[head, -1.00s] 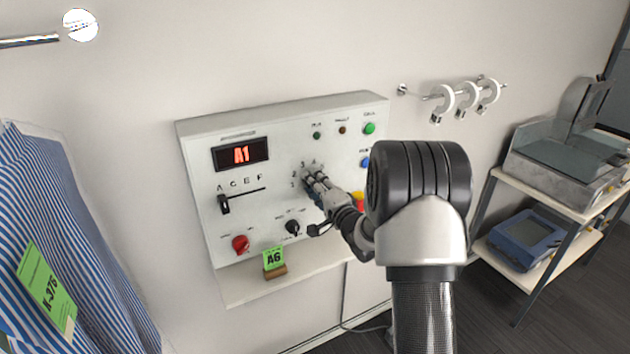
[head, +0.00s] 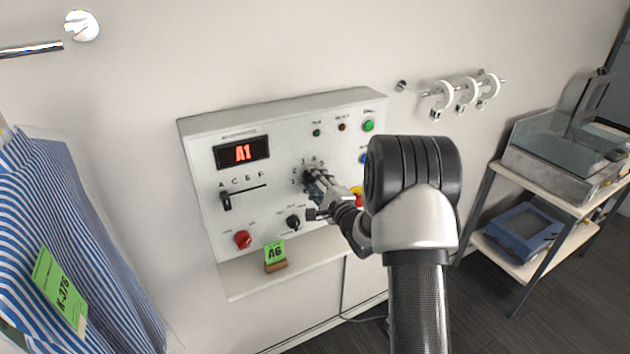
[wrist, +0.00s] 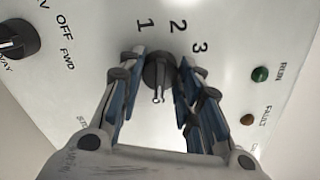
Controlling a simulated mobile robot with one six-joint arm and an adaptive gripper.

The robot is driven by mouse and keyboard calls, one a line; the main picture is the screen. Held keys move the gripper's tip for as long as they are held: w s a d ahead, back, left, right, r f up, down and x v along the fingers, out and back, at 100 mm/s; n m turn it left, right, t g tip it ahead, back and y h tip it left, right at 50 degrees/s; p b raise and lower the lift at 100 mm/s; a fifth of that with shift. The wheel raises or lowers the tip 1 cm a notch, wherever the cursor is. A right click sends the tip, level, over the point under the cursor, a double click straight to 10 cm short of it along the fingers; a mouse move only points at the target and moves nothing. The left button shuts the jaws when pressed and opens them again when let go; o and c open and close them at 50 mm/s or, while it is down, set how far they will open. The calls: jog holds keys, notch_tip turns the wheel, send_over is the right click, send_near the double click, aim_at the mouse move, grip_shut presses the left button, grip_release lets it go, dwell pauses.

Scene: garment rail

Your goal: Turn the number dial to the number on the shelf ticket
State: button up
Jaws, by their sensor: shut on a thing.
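The number dial (wrist: 159,72) is a dark round knob in the wrist view, with the numbers 1, 2 and 3 showing around its far side. My gripper (wrist: 160,82) has its two blue-padded fingers on either side of the dial, shut on it. In the head view my gripper (head: 312,180) reaches the panel there and mostly hides the dial. The green shelf ticket (head: 275,252) reads A6 and stands in a small wooden holder on the ledge. The red display (head: 242,153) reads A1.
The white control panel (head: 290,130) also carries a letter slider (head: 227,201), a red knob (head: 242,239), a black selector (head: 293,221) and a green button (head: 368,125). A striped garment (head: 60,220) hangs at left. A shelf cart (head: 525,262) stands at right.

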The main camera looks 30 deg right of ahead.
dwell(0.3)
jog(key=o, duration=1.1)
jog(key=shift+s, duration=0.1)
jog(key=s, duration=1.2)
jog(key=shift+d, duration=0.2)
jog(key=shift+w, duration=0.1)
